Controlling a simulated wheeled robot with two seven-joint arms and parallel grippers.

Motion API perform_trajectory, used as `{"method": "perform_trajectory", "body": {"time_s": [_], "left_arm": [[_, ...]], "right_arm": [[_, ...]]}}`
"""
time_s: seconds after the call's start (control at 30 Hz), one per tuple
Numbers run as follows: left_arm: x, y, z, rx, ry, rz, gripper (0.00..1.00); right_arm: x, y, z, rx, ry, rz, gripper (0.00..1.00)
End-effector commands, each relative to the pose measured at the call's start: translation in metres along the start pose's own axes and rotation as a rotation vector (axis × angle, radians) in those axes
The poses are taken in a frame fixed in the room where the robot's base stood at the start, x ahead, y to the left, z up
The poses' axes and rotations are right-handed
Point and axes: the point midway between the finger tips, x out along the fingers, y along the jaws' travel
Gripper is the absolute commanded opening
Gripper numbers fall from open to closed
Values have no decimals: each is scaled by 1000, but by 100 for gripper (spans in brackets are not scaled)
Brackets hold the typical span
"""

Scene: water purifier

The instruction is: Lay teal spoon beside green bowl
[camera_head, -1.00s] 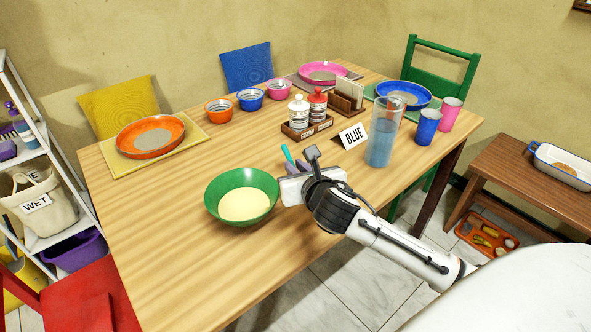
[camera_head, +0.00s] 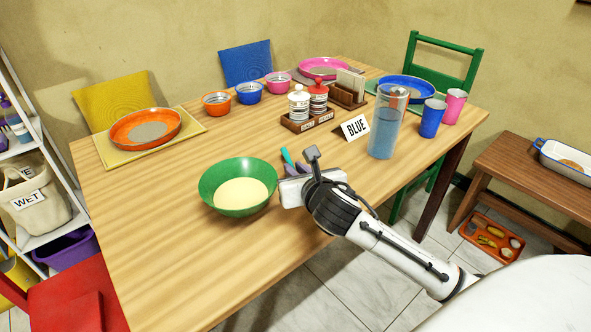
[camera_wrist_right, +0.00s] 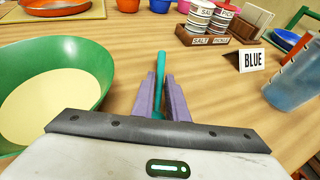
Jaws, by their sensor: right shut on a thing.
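The green bowl (camera_head: 239,207) holds a pale yellow food and stands near the table's front edge. It also shows at the left of the right wrist view (camera_wrist_right: 100,70). My right gripper (camera_head: 295,168) is just right of the bowl, low over the table. In the right wrist view its purple fingers (camera_wrist_right: 161,97) are shut on the teal spoon (camera_wrist_right: 161,65), which points away from me. The spoon's teal end (camera_head: 286,156) shows past the fingers in the head view; the rest is hidden by the gripper. I cannot tell whether the spoon touches the table. My left gripper is not in view.
A BLUE sign (camera_head: 355,127) and a tall blue-tinted pitcher (camera_head: 386,130) stand right of the gripper. A salt and pickle caddy (camera_head: 307,122) is behind it. The wooden table (camera_head: 150,220) is clear left of the bowl.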

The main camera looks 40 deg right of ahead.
Motion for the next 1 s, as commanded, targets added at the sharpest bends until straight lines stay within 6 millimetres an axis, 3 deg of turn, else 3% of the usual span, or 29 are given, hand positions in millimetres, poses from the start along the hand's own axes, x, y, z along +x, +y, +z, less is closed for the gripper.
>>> {"method": "perform_trajectory", "body": {"time_s": [0.6, 0.63, 0.73, 1.0], "left_arm": [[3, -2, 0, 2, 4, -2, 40], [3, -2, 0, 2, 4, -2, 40], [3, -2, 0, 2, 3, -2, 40], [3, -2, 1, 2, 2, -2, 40]], "right_arm": [[5, 0, -12, -1, 1, 0, 0], [4, 0, -12, -1, 1, 0, 18], [4, 0, -11, -1, 1, 0, 35], [4, 0, -11, -1, 1, 0, 35]]}}
